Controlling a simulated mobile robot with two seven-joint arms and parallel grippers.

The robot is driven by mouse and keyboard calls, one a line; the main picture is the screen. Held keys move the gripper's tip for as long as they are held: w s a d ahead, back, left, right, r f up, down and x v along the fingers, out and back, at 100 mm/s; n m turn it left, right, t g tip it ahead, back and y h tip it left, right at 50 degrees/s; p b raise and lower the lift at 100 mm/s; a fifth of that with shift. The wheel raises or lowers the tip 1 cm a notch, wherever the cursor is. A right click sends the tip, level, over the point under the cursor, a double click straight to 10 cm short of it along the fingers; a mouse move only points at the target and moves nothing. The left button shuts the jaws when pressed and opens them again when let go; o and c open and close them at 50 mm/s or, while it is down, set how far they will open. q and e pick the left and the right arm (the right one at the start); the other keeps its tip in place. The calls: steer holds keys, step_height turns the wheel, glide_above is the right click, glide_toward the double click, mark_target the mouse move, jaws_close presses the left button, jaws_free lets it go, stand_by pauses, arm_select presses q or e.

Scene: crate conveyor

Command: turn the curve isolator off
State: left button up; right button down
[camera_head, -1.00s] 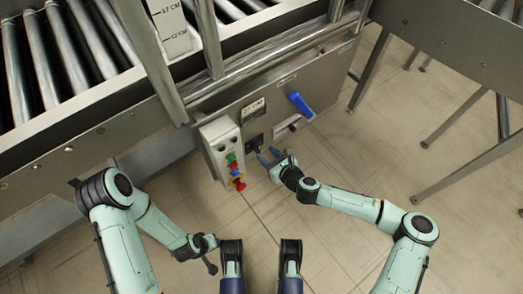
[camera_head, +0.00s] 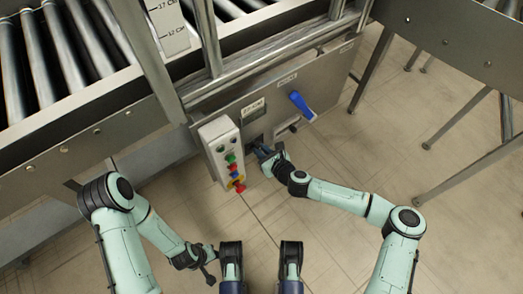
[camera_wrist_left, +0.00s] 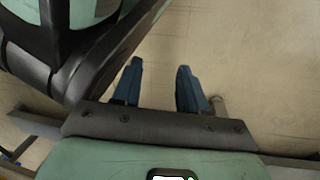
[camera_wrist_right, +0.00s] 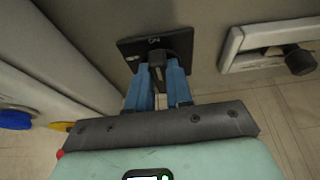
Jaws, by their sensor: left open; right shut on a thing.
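The isolator (camera_wrist_right: 130,47) is a black plate on the grey panel, marked ON at its top, with a dark upright handle (camera_wrist_right: 157,61). In the right wrist view my right gripper (camera_wrist_right: 159,70) is shut on this handle, one blue finger on each side. In the head view the right gripper (camera_head: 263,151) reaches the panel and covers most of the isolator. My left gripper (camera_wrist_left: 158,68) is open and empty above the floor, with a clear gap between its fingers. In the head view it hangs low at the left, away from the panel.
A control box (camera_head: 214,130) with several coloured buttons stands just left of the isolator. A blue lever (camera_head: 300,104) sits to its upper right. A recessed handle with a black knob (camera_wrist_right: 299,60) is right of it. Roller conveyor (camera_head: 60,50) lies above. The floor in front is clear.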

arm_select(q)
steer(key=shift+w+d+r+t+p, duration=0.15)
steer(key=shift+w+r+t+p, duration=0.45)
steer(key=shift+w+r, duration=0.5)
arm_select(e)
steer(key=shift+s+a+f+n+t+h, duration=0.25)
steer(key=shift+n+t+h, duration=0.65)
steer(key=shift+n, duration=1.35)
steer(key=shift+s+a+f+n+t+h, duration=0.15)
steer(key=shift+f+n+t+h, duration=0.3)
steer(key=shift+n+t, duration=1.3)
steer(key=shift+s+a+f+n+t+h, duration=0.1)
steer(key=shift+a+f+n+t+h, duration=0.4)
steer(key=shift+n, duration=2.2)
arm_select(q)
steer(key=shift+f, duration=0.2)
arm_select(e)
steer(key=shift+d+r, duration=0.2)
steer(key=c, duration=1)
jaws_free()
arm_select(q)
steer(key=shift+w, duration=0.1)
